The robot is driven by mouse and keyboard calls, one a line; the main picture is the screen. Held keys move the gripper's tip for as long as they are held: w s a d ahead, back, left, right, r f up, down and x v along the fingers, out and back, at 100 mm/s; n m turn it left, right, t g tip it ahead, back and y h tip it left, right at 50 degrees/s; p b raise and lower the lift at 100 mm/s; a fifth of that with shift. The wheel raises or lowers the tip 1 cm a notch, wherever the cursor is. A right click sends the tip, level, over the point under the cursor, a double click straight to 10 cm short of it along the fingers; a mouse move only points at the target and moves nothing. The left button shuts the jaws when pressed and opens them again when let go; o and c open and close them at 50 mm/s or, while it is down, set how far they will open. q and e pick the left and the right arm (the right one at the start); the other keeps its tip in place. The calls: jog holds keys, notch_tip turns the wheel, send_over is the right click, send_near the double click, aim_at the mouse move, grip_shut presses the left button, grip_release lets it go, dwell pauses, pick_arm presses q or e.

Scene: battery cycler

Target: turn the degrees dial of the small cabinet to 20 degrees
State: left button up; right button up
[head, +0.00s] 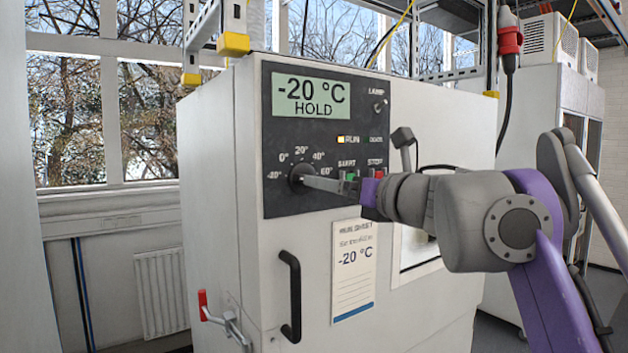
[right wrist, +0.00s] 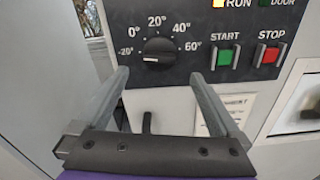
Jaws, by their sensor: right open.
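The degrees dial (head: 298,176) is a dark round knob on the black panel of the white cabinet (head: 215,150); my gripper partly covers it in the head view. The right wrist view shows the knob (right wrist: 158,50) whole, with marks from -20° to 60° around its upper side. A short white mark shows low on its face; I cannot tell surely which value the knob points to. My right gripper (right wrist: 160,76) is open and empty, its two fingers spread to either side below the dial. In the head view the right gripper (head: 322,184) reaches the dial from the right; contact is unclear.
The display (head: 311,97) reads -20 °C HOLD. A green START button (right wrist: 225,57) and a red STOP button (right wrist: 270,55) sit right of the dial. A black door handle (head: 291,295) and a paper card (head: 354,269) are below the panel. A red-tipped latch (head: 203,305) sticks out at left.

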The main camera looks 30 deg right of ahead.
jog(key=w, duration=0.7)
jog(key=shift+w+a+p, duration=0.3)
jog(key=shift+a+p, duration=0.05)
jog(key=shift+p, duration=0.05)
jog(key=c, duration=1.4)
